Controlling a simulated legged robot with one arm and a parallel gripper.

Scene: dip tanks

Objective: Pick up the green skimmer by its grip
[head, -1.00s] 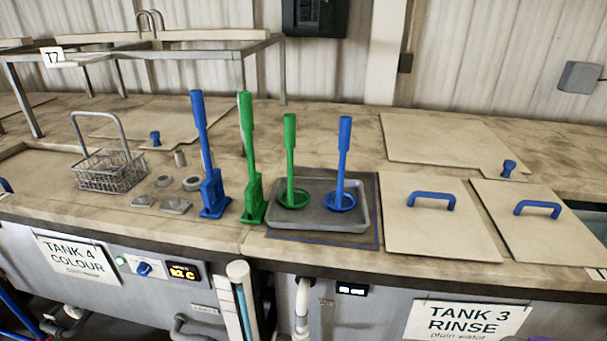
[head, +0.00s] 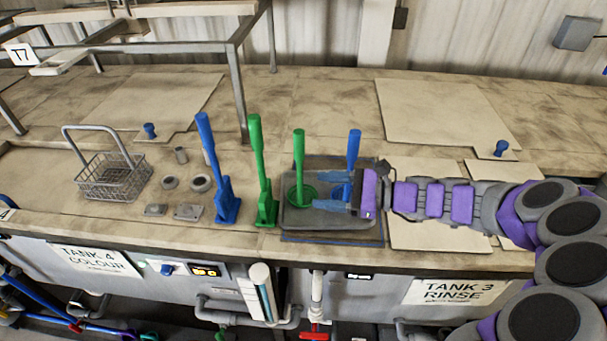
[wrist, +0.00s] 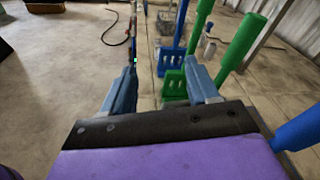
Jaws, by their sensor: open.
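The green skimmer (head: 299,155) stands upright with its round head in the grey tray (head: 345,222). Its thick grip is at the top, and it also shows in the wrist view (wrist: 242,42), right of the right finger and outside the jaws. My gripper (head: 322,191) reaches in from the right over the tray, fingers pointing left, low beside the skimmer and below its grip. The jaws are open and empty; in the wrist view (wrist: 160,75) a green slotted paddle (wrist: 174,84) shows beyond them. I cannot tell whether a finger touches the skimmer.
A blue skimmer (head: 354,144) stands in the tray, partly hidden by my gripper. Left of the tray stand the upright green paddle (head: 257,160) and a blue paddle (head: 207,140). A wire basket (head: 112,178) and small weights are farther left. Flat lids lie at right.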

